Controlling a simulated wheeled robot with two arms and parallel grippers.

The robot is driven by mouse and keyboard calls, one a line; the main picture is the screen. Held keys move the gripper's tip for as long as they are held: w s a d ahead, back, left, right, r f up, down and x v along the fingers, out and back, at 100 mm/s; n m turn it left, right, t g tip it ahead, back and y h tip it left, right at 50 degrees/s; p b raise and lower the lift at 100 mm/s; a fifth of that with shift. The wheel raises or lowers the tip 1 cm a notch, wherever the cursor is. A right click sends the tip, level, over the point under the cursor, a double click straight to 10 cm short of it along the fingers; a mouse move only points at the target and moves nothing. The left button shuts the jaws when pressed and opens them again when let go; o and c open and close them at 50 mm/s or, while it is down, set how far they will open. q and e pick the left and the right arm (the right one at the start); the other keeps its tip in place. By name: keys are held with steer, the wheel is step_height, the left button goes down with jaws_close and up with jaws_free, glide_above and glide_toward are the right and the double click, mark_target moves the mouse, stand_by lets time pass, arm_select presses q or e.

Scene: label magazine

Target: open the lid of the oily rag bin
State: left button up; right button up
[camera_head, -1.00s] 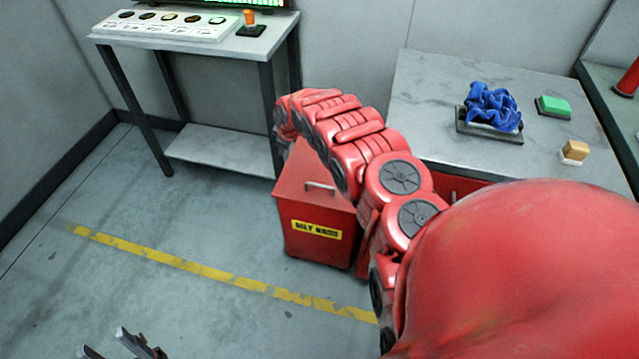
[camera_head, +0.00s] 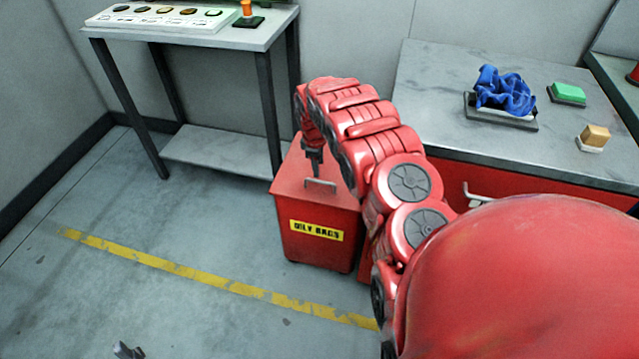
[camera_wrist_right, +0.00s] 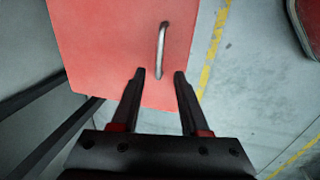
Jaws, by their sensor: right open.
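The red oily rag bin (camera_head: 300,244) stands on the floor with a yellow label on its front. Its lid (camera_head: 290,186) is closed, with a thin metal handle (camera_head: 320,183) near the front edge. In the right wrist view the lid (camera_wrist_right: 110,45) and its handle (camera_wrist_right: 161,45) show. My right gripper (camera_head: 314,160) is above the lid, behind the handle. In the wrist view my right gripper (camera_wrist_right: 160,74) is open and empty, with the handle's near end between or just beyond its fingertips. A fingertip of my left gripper (camera_head: 126,350) shows at the bottom edge; the rest is out of frame.
A bench (camera_head: 430,80) on the right holds a blue cloth (camera_head: 504,92) on a tray, a green block (camera_head: 568,92) and a tan block (camera_head: 594,134). The floor left of the bin is clear.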

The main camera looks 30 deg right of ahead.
mark_target(320, 183)
steer(key=f, duration=0.4)
steer(key=f+b, duration=0.1)
steer(key=f, duration=0.1)
steer(key=shift+w+d, duration=0.35)
steer(key=shift+w, duration=0.05)
steer(key=shift+w+d+f+b, duration=0.1)
steer(key=shift+f+b, duration=0.2)
steer(key=shift+f, duration=0.05)
steer(key=shift+d+f+b, duration=0.15)
steer(key=shift+f+b, duration=0.15)
steer(key=shift+f, duration=0.25)
steer(key=shift+c, duration=0.2)
jaws_close()
steer(key=shift+r, duration=0.1)
